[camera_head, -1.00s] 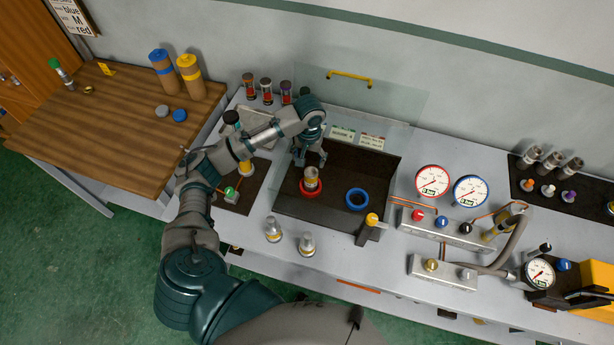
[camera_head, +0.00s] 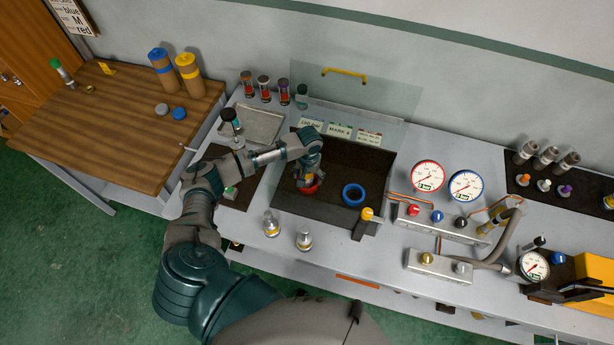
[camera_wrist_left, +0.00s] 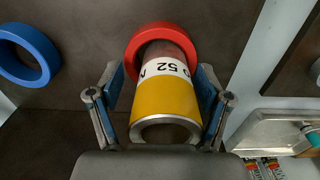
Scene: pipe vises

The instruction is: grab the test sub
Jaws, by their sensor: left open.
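The test sub (camera_wrist_left: 166,97) is a short cylinder with a yellow band, a white band marked "52" and a dull reddish far part. It stands in the red ring (camera_wrist_left: 138,42) on the dark mat. In the wrist view my left gripper (camera_wrist_left: 160,88) is open, with one finger on each side of the sub. I cannot tell whether the fingers touch it. In the head view my left gripper (camera_head: 308,178) is over the red ring (camera_head: 308,188) and hides most of the sub. My right gripper is not in view.
A blue ring (camera_head: 354,194) lies right of the red one. A clear panel (camera_head: 355,100) with a yellow handle stands behind the mat. Two metal fittings (camera_head: 271,224) stand in front. Gauges and valves (camera_head: 428,176) are to the right, a tray (camera_head: 252,125) to the left.

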